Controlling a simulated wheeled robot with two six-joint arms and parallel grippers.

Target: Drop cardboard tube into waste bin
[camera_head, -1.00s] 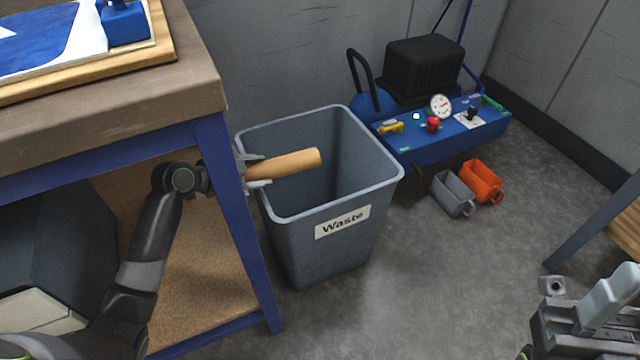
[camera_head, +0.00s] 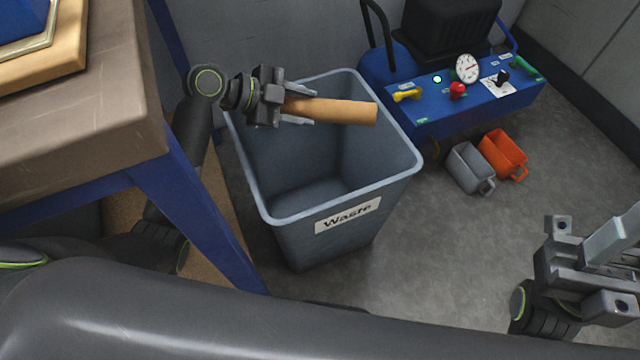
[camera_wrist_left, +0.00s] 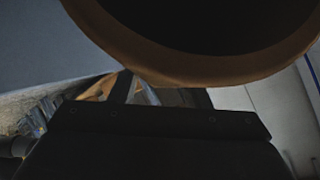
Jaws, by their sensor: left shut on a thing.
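The cardboard tube (camera_head: 345,111) is light brown and lies nearly level above the opening of the waste bin. My left gripper (camera_head: 300,108) is shut on the tube's left end, over the bin's left part. In the left wrist view the tube's round open end (camera_wrist_left: 170,65) fills the top of the picture. The waste bin (camera_head: 325,222) is a grey open-topped container on the floor with a "Waste" label on its front. Its visible inside looks empty. My right gripper (camera_head: 600,265) is at the lower right, partly cut off by the picture's edge, with its jaws apart.
A workbench (camera_head: 75,110) with blue legs stands left of the bin, close to my left arm. A blue compressor (camera_head: 465,100) stands behind and right. A grey small bin (camera_head: 469,168) and an orange one (camera_head: 502,153) sit on the floor.

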